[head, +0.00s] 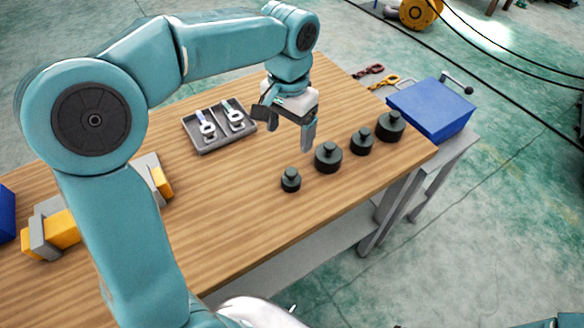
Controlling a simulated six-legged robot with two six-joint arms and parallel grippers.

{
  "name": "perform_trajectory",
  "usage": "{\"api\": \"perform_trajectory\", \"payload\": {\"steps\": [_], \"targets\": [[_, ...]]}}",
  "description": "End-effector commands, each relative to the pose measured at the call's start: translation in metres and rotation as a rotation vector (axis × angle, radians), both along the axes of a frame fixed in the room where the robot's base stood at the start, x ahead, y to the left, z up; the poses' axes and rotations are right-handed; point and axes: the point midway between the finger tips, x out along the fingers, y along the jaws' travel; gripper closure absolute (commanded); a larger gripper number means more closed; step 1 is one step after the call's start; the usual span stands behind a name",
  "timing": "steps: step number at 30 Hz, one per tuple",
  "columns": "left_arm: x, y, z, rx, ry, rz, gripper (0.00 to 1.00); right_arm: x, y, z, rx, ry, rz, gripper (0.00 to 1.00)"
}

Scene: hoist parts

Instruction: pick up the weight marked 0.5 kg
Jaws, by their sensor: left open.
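Several dark knobbed weights stand upright in a slanting row on the wooden table: a small one (291,181) at the near left, a larger one (328,158), a smaller one (361,142) and a large one (391,127) at the far right. No marks can be read on them, so I cannot tell which is the 0.5 kg weight. My left gripper (285,129) is open and empty above the table, to the upper left of the row, with its fingers pointing down. It appears apart from the weights. My right gripper is out of view.
A grey tray (213,150) with two metal shackles lies left of the gripper. Red (370,71) and yellow (384,83) hooks lie at the back edge. A blue box (432,107) stands beyond the right edge. Yellow and grey parts (60,229) are at left. The front middle is clear.

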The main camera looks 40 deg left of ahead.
Motion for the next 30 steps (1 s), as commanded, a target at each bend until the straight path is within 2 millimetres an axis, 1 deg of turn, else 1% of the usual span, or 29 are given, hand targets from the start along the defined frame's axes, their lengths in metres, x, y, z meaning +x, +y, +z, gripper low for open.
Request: {"api": "perform_trajectory", "payload": {"steps": [2, 5, 12, 15, 18, 23, 30], "targets": [[-0.002, -0.001, -0.002, 0.000, 0.001, -0.001, 0.18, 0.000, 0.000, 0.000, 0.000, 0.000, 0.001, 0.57], [-0.005, -0.003, -0.015, 0.001, 0.004, -0.001, 0.18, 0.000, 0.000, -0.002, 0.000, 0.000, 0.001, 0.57], [-0.010, -0.006, -0.072, -0.001, 0.006, -0.001, 0.18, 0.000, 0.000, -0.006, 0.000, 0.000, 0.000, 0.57], [-0.010, -0.006, -0.092, 0.000, 0.005, -0.001, 0.18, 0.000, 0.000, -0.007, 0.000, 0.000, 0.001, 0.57], [-0.009, -0.006, -0.105, 0.000, 0.003, -0.001, 0.18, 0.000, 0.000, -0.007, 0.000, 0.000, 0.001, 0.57], [-0.007, -0.006, -0.115, 0.000, 0.002, -0.002, 0.18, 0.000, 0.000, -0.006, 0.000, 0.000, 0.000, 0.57], [-0.004, -0.005, -0.153, 0.000, 0.003, -0.001, 0.18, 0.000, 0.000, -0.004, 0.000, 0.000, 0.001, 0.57]]}}
